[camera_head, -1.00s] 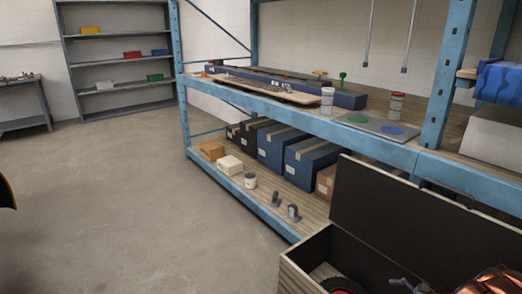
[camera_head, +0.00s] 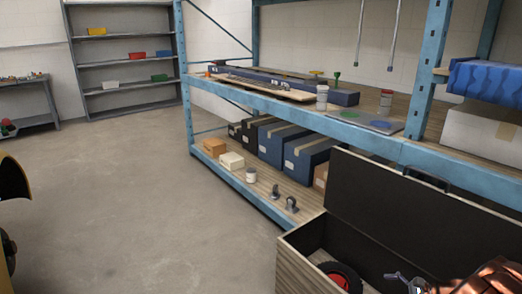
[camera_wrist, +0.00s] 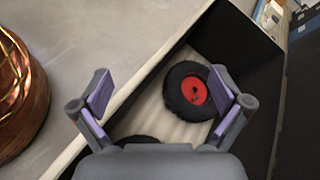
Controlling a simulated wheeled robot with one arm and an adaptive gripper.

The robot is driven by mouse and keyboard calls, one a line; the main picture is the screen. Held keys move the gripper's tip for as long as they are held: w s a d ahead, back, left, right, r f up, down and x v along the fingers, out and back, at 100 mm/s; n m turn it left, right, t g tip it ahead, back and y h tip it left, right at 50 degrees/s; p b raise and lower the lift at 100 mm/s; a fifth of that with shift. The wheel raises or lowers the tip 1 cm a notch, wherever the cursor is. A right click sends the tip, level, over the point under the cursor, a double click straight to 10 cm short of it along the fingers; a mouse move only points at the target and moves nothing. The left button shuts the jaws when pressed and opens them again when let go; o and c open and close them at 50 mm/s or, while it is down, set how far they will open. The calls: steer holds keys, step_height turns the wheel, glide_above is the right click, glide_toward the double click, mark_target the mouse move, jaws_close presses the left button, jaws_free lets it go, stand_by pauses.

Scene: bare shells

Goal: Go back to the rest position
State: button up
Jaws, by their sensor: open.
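My gripper (camera_wrist: 160,90) is open and empty in the wrist view, its two purple-padded fingers spread wide. It is above an open wooden box (camera_head: 295,262) with a black lid raised. A black wheel with a red hub (camera_wrist: 192,91) lies in the box, ahead of and between the fingers, apart from them. The wheel also shows in the head view (camera_head: 338,276). A grey piece at the bottom of the head view looks like part of my gripper (camera_head: 408,282). A second dark round thing (camera_wrist: 138,140) is mostly hidden behind the gripper.
A copper coil (camera_wrist: 20,95) stands beside the box. A blue rack (camera_head: 290,110) behind holds blue boxes (camera_head: 305,155), cans and a board. Grey shelves (camera_head: 125,95) stand at the back left. The floor (camera_head: 150,220) at centre left is clear.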

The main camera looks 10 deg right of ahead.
steer(key=a+r+n+g+p, duration=0.55)
steer(key=a+r+n, duration=0.25)
steer(key=a+r, duration=1.3)
steer(key=s+a+r+n+g+h+p, duration=0.3)
steer(key=s+a+r+n+g, duration=0.15)
steer(key=s+a+r, duration=0.65)
steer(key=s+d+r+n+h+p, duration=0.1)
steer(key=s+r+n+h+p, duration=0.2)
steer(key=s, duration=0.8)
steer(key=s+r+n+t+h+p, duration=0.1)
steer(key=s+r+n+h+p, duration=0.2)
steer(key=s+r, duration=0.4)
steer(key=s+n+h, duration=0.1)
steer(key=s+h, duration=0.1)
steer(key=s, duration=0.1)
steer(key=shift+s+d, duration=0.35)
steer(key=shift+d, duration=0.05)
